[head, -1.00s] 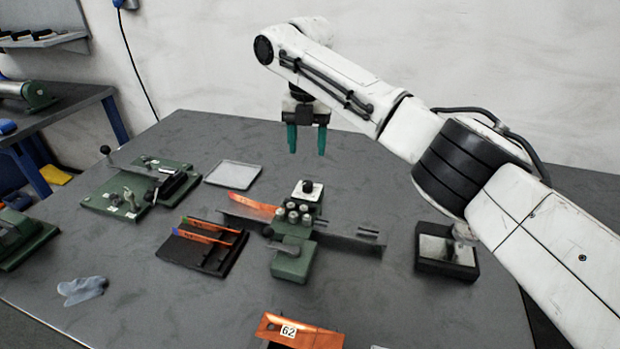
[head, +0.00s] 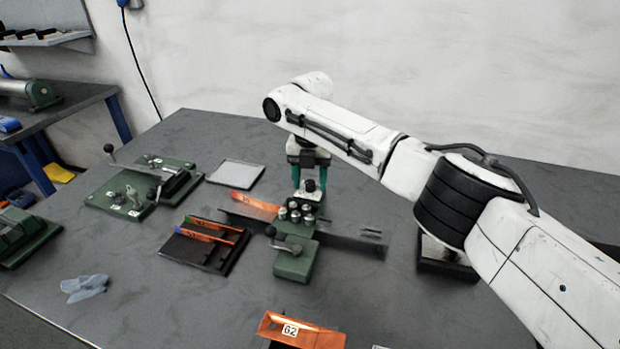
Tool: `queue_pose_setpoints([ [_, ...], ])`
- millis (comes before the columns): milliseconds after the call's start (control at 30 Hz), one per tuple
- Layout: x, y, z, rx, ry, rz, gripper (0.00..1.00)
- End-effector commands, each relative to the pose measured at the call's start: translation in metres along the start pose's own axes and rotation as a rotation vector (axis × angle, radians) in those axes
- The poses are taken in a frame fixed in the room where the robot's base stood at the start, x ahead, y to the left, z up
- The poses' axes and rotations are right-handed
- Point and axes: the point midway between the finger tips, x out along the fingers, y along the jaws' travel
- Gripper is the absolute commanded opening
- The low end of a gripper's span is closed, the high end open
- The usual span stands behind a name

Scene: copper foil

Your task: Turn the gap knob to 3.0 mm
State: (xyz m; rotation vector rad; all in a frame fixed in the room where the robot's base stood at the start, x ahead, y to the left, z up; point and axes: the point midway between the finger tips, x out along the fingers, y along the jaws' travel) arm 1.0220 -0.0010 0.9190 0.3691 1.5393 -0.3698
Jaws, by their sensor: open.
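The green roller device (head: 293,260) stands in the middle of the table. A black knob (head: 310,186) tops its white block; I take this as the gap knob. Its scale is too small to read. My gripper (head: 310,176) is open, its teal fingers pointing down. In the picture one finger is on each side of the knob. The fingertips are partly hidden behind the block, so I cannot tell whether they surround the knob or stay behind it. An orange copper strip (head: 253,201) lies at the device's left side.
A black tray with coloured strips (head: 193,252) sits left of the device. A green fixture board (head: 128,190) and a grey tray (head: 236,172) lie farther left. An orange piece marked 62 (head: 303,333) is at the front. A dark box (head: 445,268) is partly behind my arm.

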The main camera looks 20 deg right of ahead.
Motion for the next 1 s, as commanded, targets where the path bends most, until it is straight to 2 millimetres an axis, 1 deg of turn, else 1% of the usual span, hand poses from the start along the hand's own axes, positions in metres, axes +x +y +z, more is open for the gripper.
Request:
queue_pose_setpoints([
  [33, 0.0000, 0.0000, 0.0000, 0.000, 0.000, 0.000, 0.52],
  [67, 0.0000, 0.0000, 0.0000, 0.000, 0.000, 0.000, 0.49],
  [567, -0.0003, -0.0001, 0.0000, 0.000, 0.000, 0.000, 0.01],
  [600, -0.0003, -0.0001, 0.0000, 0.000, 0.000, 0.000, 0.00],
  [833, -0.0010, 0.0001, 0.0000, 0.018, 0.000, 0.000, 0.00],
  [1000, -0.0013, 0.0001, -0.0003, 0.084, 0.002, 0.000, 0.00],
])
